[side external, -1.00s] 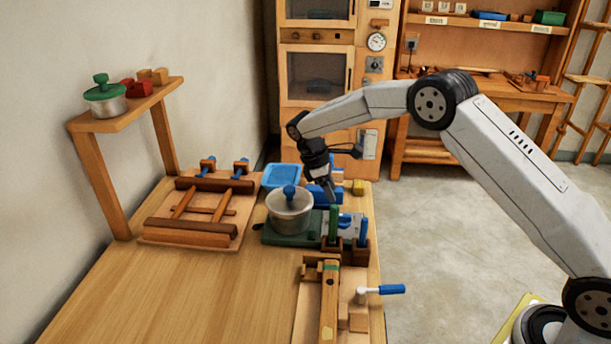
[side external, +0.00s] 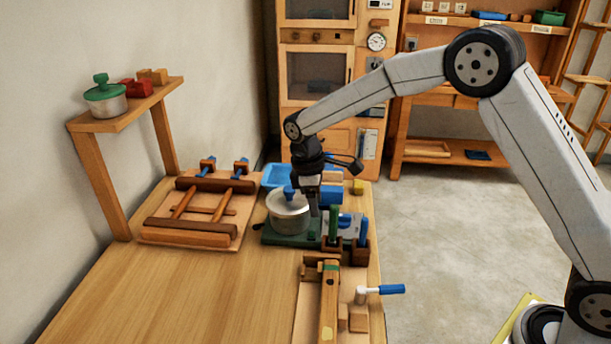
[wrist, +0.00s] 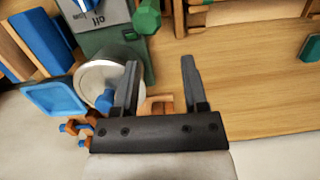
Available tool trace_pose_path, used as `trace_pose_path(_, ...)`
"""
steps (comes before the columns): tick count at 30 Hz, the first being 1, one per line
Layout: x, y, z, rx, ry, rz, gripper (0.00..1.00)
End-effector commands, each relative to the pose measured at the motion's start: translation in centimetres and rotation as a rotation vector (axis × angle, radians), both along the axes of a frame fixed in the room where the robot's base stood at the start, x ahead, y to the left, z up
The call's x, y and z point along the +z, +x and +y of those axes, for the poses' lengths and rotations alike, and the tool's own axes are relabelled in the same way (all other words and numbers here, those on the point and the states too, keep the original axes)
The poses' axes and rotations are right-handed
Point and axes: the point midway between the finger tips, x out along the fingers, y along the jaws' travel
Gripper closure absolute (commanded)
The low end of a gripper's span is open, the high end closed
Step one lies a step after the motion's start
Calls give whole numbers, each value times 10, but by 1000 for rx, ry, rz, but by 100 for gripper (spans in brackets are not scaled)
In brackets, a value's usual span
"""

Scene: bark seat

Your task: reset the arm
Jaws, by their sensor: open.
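My gripper (side external: 311,212) points down over the work table, just right of the metal pot (side external: 287,219) and in front of the blue tray (side external: 275,177). In the wrist view my gripper (wrist: 160,68) shows two fingers spread apart with nothing between them. The pot (wrist: 88,70) there lies beside and partly behind the left finger, with its blue knob near that finger. I cannot tell whether the finger touches the pot.
The pot stands on a green base (side external: 278,239). Tools with green and blue handles stand upright beside it. A wooden rack (side external: 195,227) is at left, and a jig with a blue-handled crank (side external: 391,289) is in front. The table's front left is clear.

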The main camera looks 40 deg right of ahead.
Motion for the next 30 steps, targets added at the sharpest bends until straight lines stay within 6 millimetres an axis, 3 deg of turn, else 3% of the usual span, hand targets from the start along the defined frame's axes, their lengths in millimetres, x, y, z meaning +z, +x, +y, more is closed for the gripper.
trace_pose_path(3, 7, -24, 13, -38, 36, -7, 44)
trace_pose_path(9, 13, -69, 19, -122, 69, 25, 44)
trace_pose_path(24, 18, -212, 27, -387, 130, 127, 44)
trace_pose_path(30, 15, -260, 28, -475, 139, 161, 44)
